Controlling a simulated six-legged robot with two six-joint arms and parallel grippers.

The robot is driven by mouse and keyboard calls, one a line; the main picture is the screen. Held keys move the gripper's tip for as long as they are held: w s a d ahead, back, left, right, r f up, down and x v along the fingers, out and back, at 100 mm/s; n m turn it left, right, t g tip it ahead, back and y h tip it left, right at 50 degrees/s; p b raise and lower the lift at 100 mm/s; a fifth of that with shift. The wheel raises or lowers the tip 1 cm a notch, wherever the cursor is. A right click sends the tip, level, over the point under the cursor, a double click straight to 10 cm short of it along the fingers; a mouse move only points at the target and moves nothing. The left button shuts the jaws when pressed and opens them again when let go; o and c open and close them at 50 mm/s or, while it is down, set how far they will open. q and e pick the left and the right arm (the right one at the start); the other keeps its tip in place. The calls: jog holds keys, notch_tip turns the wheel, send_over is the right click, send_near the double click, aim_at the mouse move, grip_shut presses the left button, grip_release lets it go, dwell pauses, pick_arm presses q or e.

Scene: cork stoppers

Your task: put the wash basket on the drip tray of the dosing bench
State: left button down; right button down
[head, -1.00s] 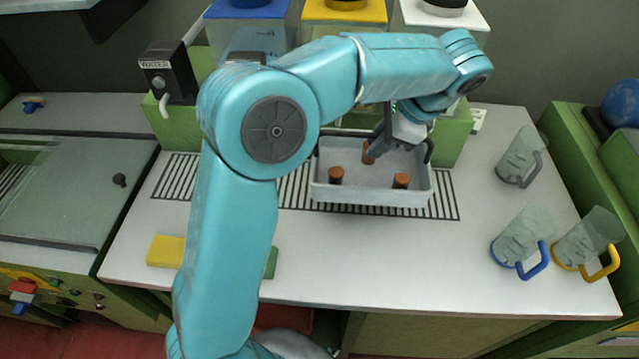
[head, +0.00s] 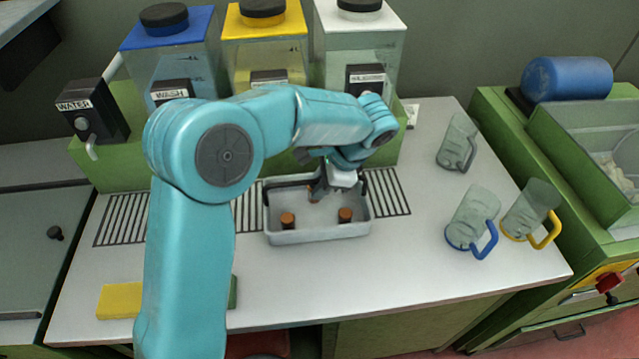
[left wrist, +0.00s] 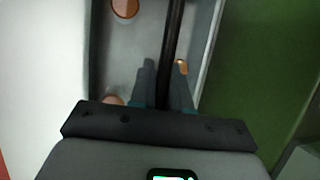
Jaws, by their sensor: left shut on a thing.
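The wash basket (head: 318,235) is a pale grey rectangular tray with a dark handle and brown cork stoppers inside. My left gripper (head: 319,190) is over the basket, shut on its handle; in the left wrist view the dark handle bar (left wrist: 172,40) runs between the fingers (left wrist: 164,68). The basket is level and overlaps the drip tray (head: 122,220), a black-slatted strip in the white bench top. In the picture its front edge reaches past the slats. I cannot tell whether it touches them. My right gripper is not in view.
Blue (head: 168,40), yellow (head: 264,35) and white-topped (head: 360,35) tanks stand behind the slats. A grey-handled jug (head: 457,145), a blue-handled jug (head: 473,218) and a yellow-handled jug (head: 530,210) stand at right. A yellow block (head: 120,300) lies front left. The front middle is clear.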

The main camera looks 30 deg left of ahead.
pick_arm(q)
jog(key=shift+r, duration=0.1)
jog(key=c, duration=1.1)
grip_release()
jog(key=shift+f, duration=0.2)
jog(key=shift+r, duration=0.1)
jog(key=shift+r, duration=0.25)
jog(key=v, duration=1.1)
jog(key=shift+d+r+p, duration=0.25)
jog(key=shift+r+p, duration=0.05)
jog(key=shift+p, duration=0.15)
jog(key=shift+w, duration=0.1)
